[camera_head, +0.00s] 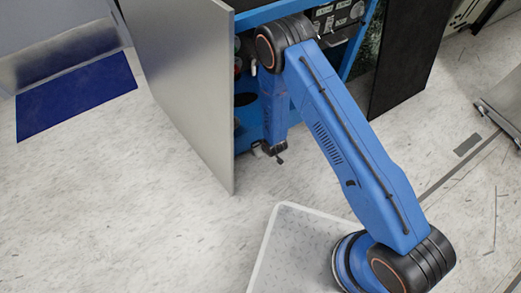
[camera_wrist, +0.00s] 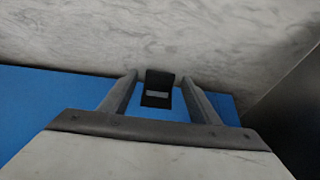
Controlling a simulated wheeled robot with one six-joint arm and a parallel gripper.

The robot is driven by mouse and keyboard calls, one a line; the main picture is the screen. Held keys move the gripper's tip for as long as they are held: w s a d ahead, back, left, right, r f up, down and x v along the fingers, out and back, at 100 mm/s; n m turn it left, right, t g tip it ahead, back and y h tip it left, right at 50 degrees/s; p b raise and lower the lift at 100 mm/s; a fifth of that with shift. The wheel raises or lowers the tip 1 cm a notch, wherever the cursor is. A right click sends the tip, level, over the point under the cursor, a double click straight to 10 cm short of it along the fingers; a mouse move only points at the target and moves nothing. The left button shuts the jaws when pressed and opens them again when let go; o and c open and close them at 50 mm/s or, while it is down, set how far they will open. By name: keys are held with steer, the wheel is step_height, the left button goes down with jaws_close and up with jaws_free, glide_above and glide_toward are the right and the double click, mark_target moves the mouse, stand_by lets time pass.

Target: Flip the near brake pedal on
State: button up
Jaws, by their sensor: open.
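The brake pedal (camera_wrist: 158,98) is a small black tab with a pale grey strip across it, in the middle of the wrist view. It sticks out past the edge of a blue panel (camera_wrist: 62,92), over the pale floor. My gripper (camera_wrist: 159,78) is open, with one grey finger on each side of the pedal. Small gaps show between the fingers and the pedal, and I cannot tell whether anything touches. In the head view, a small dark part (camera_head: 275,149) shows low at the blue cabinet (camera_head: 247,118); whether it is the pedal or my gripper is unclear.
A large grey door panel (camera_head: 185,85) stands open left of the cabinet, and a dark panel (camera_head: 408,55) stands open on its right. A blue mat (camera_head: 75,95) lies at the far left. The floor (camera_head: 130,215) at the front left is clear.

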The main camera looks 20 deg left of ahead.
steer(key=v, duration=1.7)
steer(key=shift+r, duration=0.15)
steer(key=w+d+r+m+h, duration=0.1)
steer(key=w+d+r, duration=0.3)
steer(key=r, duration=0.5)
steer(key=w+d+r+m+t, duration=0.1)
steer(key=w+d+r, duration=0.1)
steer(key=d+r, duration=0.55)
steer(key=w+d+r+m+h, duration=0.1)
steer(key=w+d+r+m, duration=0.2)
steer(key=r, duration=0.8)
steer(key=s+d+r+m, duration=0.1)
steer(key=s+d+r, duration=0.3)
steer(key=d+r, duration=1.05)
steer(key=s+d+r+m, duration=0.1)
steer(key=s+d+r, duration=0.2)
steer(key=s+d, duration=0.2)
steer(key=s+d+r+m+h, duration=0.1)
steer(key=s+d+r, duration=0.3)
steer(key=s, duration=0.4)
steer(key=s+d+r+m+h, duration=0.1)
steer(key=s+d+r, duration=0.3)
steer(key=s, duration=0.3)
steer(key=shift+s+d+m, duration=0.35)
steer(key=shift+d+m, duration=0.05)
steer(key=shift+d, duration=0.45)
steer(key=shift+r, duration=0.1)
